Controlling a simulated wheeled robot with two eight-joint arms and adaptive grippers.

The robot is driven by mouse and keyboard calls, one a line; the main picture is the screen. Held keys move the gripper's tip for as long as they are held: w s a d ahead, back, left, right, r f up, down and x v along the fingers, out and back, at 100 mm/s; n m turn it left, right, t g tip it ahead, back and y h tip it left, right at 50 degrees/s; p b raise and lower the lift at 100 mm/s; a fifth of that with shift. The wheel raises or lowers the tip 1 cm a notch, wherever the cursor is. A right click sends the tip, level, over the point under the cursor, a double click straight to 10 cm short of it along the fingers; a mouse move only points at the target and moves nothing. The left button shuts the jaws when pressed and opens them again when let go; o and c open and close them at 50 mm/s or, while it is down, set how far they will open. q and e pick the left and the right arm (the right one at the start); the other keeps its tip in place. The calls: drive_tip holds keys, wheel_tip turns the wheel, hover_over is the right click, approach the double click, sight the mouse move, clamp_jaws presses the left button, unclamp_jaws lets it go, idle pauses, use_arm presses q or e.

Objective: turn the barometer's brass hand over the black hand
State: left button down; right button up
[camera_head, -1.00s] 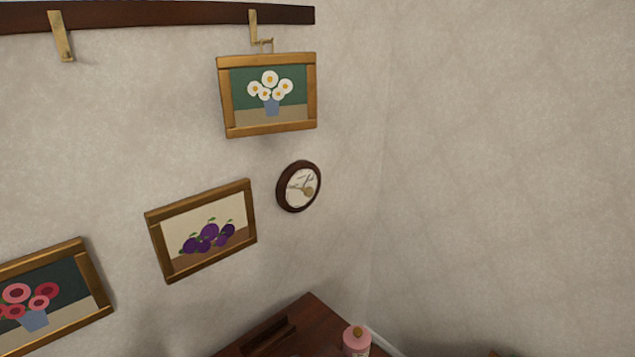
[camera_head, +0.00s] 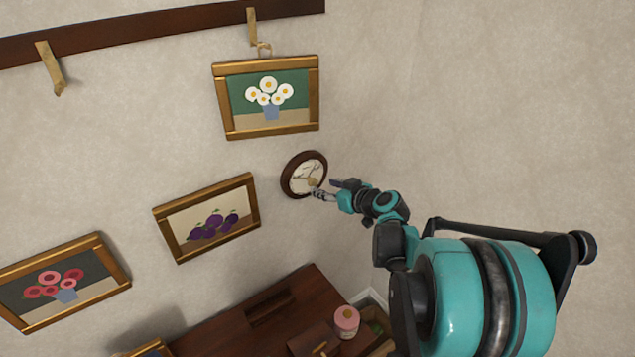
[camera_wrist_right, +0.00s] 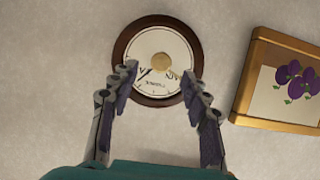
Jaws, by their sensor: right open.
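The barometer (camera_head: 289,176) is a round dial with a dark wooden rim and a pale face, hanging on the wall. In the right wrist view the barometer (camera_wrist_right: 124,47) is upside down, with a brass knob (camera_wrist_right: 161,62) at the centre of its face and dark hand lines below it. I cannot tell the brass hand apart from the knob. My right gripper (camera_head: 327,188) is in front of the dial's lower right. In the wrist view its two fingers (camera_wrist_right: 160,85) are open and empty, on either side of the lower face. My left gripper is not in view.
A daisy picture (camera_head: 316,98) hangs above the barometer and a plum picture (camera_head: 163,228) to its lower left. A flower picture (camera_head: 20,325) hangs at far left. Below stands a dark wooden cabinet (camera_head: 225,325) with a pink bottle (camera_head: 347,322). The right wall is bare.

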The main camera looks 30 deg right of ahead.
sight(314, 184)
drive_tip(key=x, duration=0.5)
drive_tip(key=shift+a, duration=0.1)
clamp_jaws()
